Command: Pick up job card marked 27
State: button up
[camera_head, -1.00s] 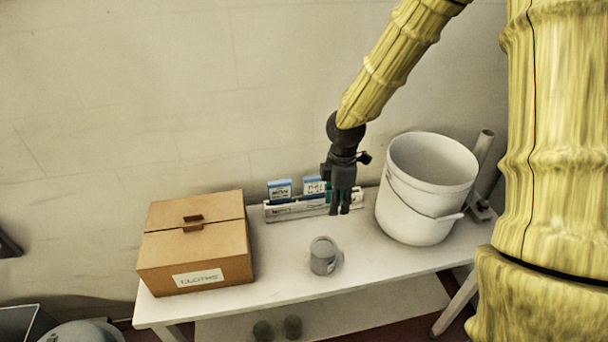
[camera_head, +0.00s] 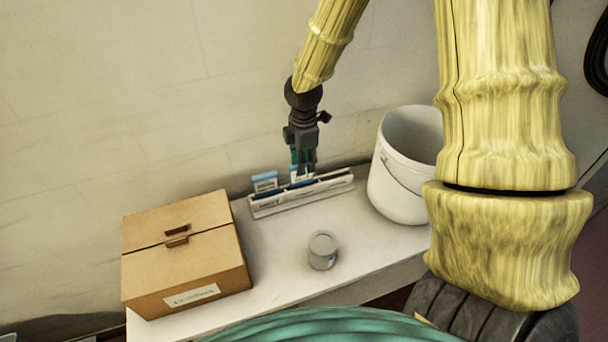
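A low pale rack (camera_head: 266,208) stands on the white table against the wall. A blue-topped white card (camera_head: 265,182) stands upright in its left part; its marking is too small to read. A second blue-topped card (camera_head: 299,174) stands to its right, partly hidden by my gripper. My gripper (camera_head: 305,171) points down at the rack in front of that card. A narrow teal strip shows at the gripper's left side; I cannot tell whether it is a card or part of the gripper. The gap between the fingers is too small to judge. I cannot tell which card is marked 27.
A closed cardboard box (camera_head: 190,264) with a label stands at the table's left. A grey can (camera_head: 322,251) stands in front of the rack. A white bucket (camera_head: 398,194) stands to the right, partly behind my arm. Bare white table (camera_head: 280,272) lies between box and can.

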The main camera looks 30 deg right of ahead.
aim_at(303, 177)
jog(key=f, duration=0.2)
jog(key=shift+w+a+f, duration=0.2)
jog(key=shift+w+f, duration=0.15)
jog(key=shift+w, duration=0.05)
jog(key=f, duration=0.1)
jog(key=f+p, duration=0.1)
jog(key=f, duration=0.1)
jog(key=shift+s+d, duration=0.1)
jog(key=shift+d, duration=0.1)
jog(key=shift+s+f+p, duration=0.35)
jog(key=shift+f, duration=0.45)
jog(key=shift+w+d+f, duration=0.2)
jog(key=shift+w+f, duration=0.2)
jog(key=shift+w, duration=0.05)
jog(key=shift+s+a+r, duration=0.15)
jog(key=shift+r, duration=0.15)
jog(key=shift+c, duration=0.4)
jog(key=c, duration=0.3)
jog(key=shift+f, duration=0.1)
jog(key=shift+c, duration=0.6)
